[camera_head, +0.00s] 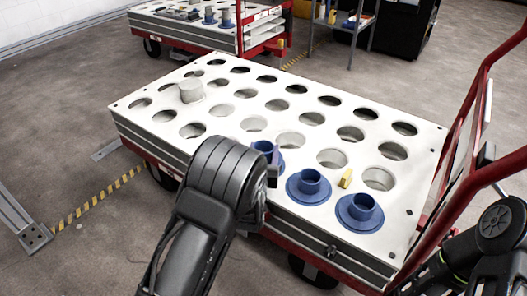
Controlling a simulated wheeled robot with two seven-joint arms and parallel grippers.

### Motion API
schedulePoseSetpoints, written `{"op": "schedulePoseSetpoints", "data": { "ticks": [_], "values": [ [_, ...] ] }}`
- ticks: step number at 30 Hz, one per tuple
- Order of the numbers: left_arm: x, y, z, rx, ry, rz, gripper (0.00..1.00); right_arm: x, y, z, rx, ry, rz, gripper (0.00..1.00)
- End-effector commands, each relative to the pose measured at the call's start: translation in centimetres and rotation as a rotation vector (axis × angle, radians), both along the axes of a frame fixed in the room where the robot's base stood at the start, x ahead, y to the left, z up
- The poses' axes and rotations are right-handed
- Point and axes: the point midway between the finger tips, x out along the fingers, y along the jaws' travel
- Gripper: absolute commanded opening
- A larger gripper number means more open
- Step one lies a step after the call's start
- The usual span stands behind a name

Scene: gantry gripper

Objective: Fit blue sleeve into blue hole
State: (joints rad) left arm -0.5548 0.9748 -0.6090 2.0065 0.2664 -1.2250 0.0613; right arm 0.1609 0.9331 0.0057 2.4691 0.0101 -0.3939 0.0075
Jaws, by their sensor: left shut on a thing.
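My left gripper (273,170) reaches in from the bottom over the near edge of the white board with holes. It is shut on a blue sleeve (263,147), which is partly hidden behind the gripper. Two more blue flanged pieces stand upright in the near row of the board, to the right of the gripper: one in the middle (309,184) and one nearer the corner (359,211). I cannot tell whether the held sleeve sits in a hole or just above the board. My right arm shows at the right edge, but its gripper is out of view.
The white board (223,124) lies on a red cart and has rows of mostly empty holes. A grey cylinder (191,90) stands at its far left. A small yellow piece (345,178) lies near the blue pieces. A red cart handle (462,130) rises at the right.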

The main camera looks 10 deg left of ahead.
Motion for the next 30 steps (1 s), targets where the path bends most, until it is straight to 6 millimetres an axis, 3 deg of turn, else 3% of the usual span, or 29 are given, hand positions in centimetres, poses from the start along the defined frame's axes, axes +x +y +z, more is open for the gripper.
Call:
{"op": "schedulePoseSetpoints", "data": {
  "ticks": [30],
  "values": [
    [-0.04, 0.12, 0.00, -0.001, -0.002, 0.000, 0.06, 0.00, -0.01, -0.63, 0.000, 0.000, 0.000, 0.00]
  ]
}}
